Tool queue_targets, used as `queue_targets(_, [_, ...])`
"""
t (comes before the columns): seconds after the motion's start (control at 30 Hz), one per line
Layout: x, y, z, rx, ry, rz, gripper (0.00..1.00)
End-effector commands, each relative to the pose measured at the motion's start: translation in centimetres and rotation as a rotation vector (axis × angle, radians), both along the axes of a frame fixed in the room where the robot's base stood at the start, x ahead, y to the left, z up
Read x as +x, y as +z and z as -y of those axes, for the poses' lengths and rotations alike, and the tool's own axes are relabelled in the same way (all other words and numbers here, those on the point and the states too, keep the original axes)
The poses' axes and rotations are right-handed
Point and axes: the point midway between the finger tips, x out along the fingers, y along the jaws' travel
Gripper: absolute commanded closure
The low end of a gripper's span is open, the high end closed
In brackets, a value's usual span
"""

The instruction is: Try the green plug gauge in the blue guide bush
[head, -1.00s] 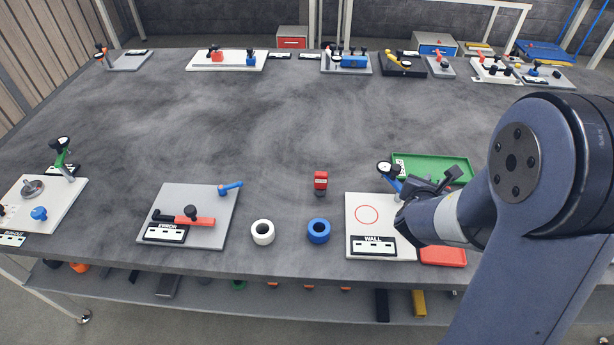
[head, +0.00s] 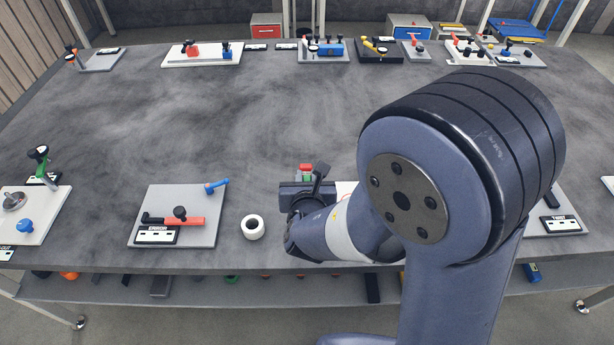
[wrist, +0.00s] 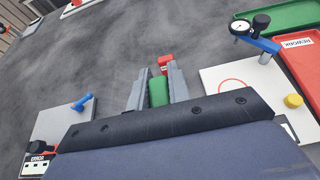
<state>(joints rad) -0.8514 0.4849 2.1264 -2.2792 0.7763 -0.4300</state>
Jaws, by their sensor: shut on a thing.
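The green plug gauge (wrist: 158,92) lies between the two fingers of my gripper (wrist: 158,70) in the wrist view. My gripper is shut on it. In the head view a bit of the green gauge (head: 306,179) shows just past my gripper (head: 304,187), low over the table's front part. The blue guide bush cannot be seen now in either view; my gripper and wrist cover its place right of the white bush. How the gauge's lower end lies to the bush is hidden.
A red piece (wrist: 165,61) stands just past my fingertips. The white bush (head: 252,227) stands left of my gripper. The grey ERROR plate (head: 205,200) is further left. A white plate (wrist: 235,85) with a dial gauge, a green tray (wrist: 280,14) and a red tray (wrist: 300,60) lie right.

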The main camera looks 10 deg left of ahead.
Motion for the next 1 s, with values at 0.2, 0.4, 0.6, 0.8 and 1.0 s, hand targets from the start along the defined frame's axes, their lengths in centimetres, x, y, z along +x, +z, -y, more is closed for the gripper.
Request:
queue_targets(0.2, [0.0, 0.0, 0.0, 0.001, -0.001, 0.002, 1.0])
queue_targets(0.4, [0.0, -0.8, 0.0, 0.0, -0.001, 0.002, 1.0])
queue_targets(0.6, [0.0, -2.5, 0.0, 0.001, -0.001, 0.002, 1.0])
queue_targets(0.8, [0.0, -4.4, 0.0, 0.002, -0.002, 0.001, 1.0])
queue_targets(1.0, [0.0, -5.6, 0.0, 0.002, -0.002, 0.001, 1.0])
